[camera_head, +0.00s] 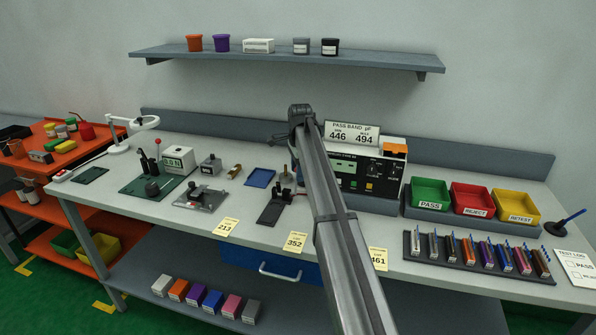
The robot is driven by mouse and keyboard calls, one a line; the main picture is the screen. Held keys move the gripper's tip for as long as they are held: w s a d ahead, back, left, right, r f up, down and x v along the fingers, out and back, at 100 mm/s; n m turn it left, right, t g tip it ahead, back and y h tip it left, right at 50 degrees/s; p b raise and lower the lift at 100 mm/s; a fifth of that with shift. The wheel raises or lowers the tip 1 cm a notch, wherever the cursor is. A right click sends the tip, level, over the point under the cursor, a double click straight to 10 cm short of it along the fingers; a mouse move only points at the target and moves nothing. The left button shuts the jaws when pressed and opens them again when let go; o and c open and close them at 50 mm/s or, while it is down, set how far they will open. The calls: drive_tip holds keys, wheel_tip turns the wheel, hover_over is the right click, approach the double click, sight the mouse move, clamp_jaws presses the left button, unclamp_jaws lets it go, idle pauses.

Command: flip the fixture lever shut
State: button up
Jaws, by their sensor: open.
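A low black fixture (272,208) lies on the bench left of my arm, with a dark wire at its right side. A small upright post (286,177) stands just behind it. A grey plate (203,198) carrying dark parts lies further left. I cannot tell which small part is the fixture lever or how it is set. My arm rises from the bottom edge across the middle of the view. My gripper's fingers are hidden behind the arm, so their distance from the fixture cannot be seen.
A meter (345,172) stands behind my arm, under a PASS BAND sign (352,133). A blue tray (260,178) lies behind the fixture. Green (430,193), red (472,199) and yellow (515,206) bins and a component rack (478,262) stand right. A shelf (290,57) hangs above.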

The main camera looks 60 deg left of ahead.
drive_tip(key=shift+f, duration=0.15)
drive_tip(key=shift+a, duration=0.15)
clamp_jaws()
idle(0.3)
